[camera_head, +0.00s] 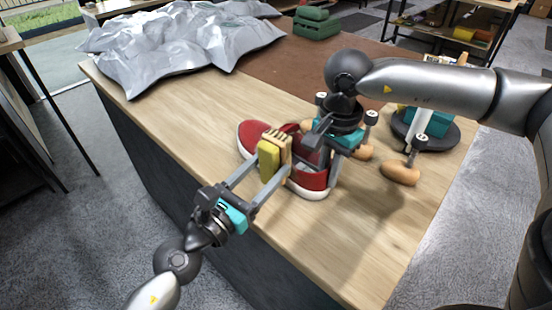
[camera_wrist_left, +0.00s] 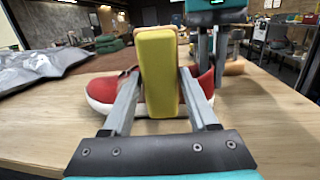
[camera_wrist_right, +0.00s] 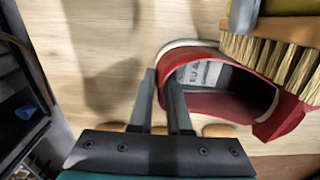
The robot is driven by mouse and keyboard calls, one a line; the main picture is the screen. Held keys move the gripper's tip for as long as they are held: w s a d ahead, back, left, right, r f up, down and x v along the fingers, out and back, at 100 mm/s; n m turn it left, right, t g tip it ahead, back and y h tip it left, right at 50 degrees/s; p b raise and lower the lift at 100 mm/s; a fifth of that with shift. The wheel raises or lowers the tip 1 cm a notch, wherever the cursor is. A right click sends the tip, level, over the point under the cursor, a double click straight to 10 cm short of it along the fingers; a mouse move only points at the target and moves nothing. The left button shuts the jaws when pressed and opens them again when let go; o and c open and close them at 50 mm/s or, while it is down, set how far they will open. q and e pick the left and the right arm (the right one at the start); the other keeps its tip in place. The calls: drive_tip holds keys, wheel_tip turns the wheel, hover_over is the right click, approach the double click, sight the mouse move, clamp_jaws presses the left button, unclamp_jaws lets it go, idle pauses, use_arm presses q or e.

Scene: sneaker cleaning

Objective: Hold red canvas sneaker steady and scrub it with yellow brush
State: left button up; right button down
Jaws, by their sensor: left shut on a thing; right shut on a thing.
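The red canvas sneaker (camera_head: 312,180) with a white sole lies on the wooden table, toe to the left; it also shows in the left wrist view (camera_wrist_left: 102,88). My right gripper (camera_wrist_right: 160,85) is shut on the rim of the sneaker's opening, one finger on each side of the wall. My left gripper (camera_head: 270,166) is shut on the yellow brush (camera_head: 267,163), which is upright between its fingers in the left wrist view (camera_wrist_left: 158,75). The pale bristles (camera_wrist_right: 275,60) face the sneaker's side. Whether they touch it I cannot tell.
A wooden piece (camera_head: 401,173) and a dark round stand (camera_head: 445,139) sit on the right. The table's front right is clear.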

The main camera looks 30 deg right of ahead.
use_arm(q)
drive_tip(key=shift+w+a+r, duration=0.1)
drive_tip(key=shift+w+a, duration=0.1)
drive_tip(key=shift+w, duration=0.4)
drive_tip(key=shift+w+a, duration=0.2)
drive_tip(key=shift+w, duration=0.4)
drive_tip(key=shift+d, duration=0.1)
drive_tip(key=shift+w+a+r, duration=0.1)
drive_tip(key=shift+w+a, duration=0.15)
drive_tip(key=shift+w, duration=0.65)
drive_tip(key=shift+w+a, duration=0.25)
drive_tip(key=shift+w, duration=0.65)
drive_tip(key=shift+s+d+f, duration=0.1)
drive_tip(key=shift+s+d, duration=0.35)
drive_tip(key=shift+s, duration=0.75)
drive_tip(key=shift+s+d+f, duration=0.1)
drive_tip(key=shift+s+d, duration=0.3)
drive_tip(key=shift+s, duration=0.85)
drive_tip(key=shift+s+d, duration=0.45)
drive_tip(key=shift+s, duration=0.75)
drive_tip(key=shift+w+a+r, duration=0.1)
drive_tip(key=shift+w+a, duration=0.15)
drive_tip(key=shift+w, duration=0.35)
drive_tip(key=shift+w+a+f, duration=0.1)
drive_tip(key=shift+w+a, duration=0.2)
drive_tip(key=shift+w, duration=0.35)
drive_tip(key=shift+w+a+r, duration=0.1)
drive_tip(key=shift+w+a, duration=0.15)
drive_tip(key=shift+w, duration=0.35)
drive_tip(key=shift+w+d, duration=0.1)
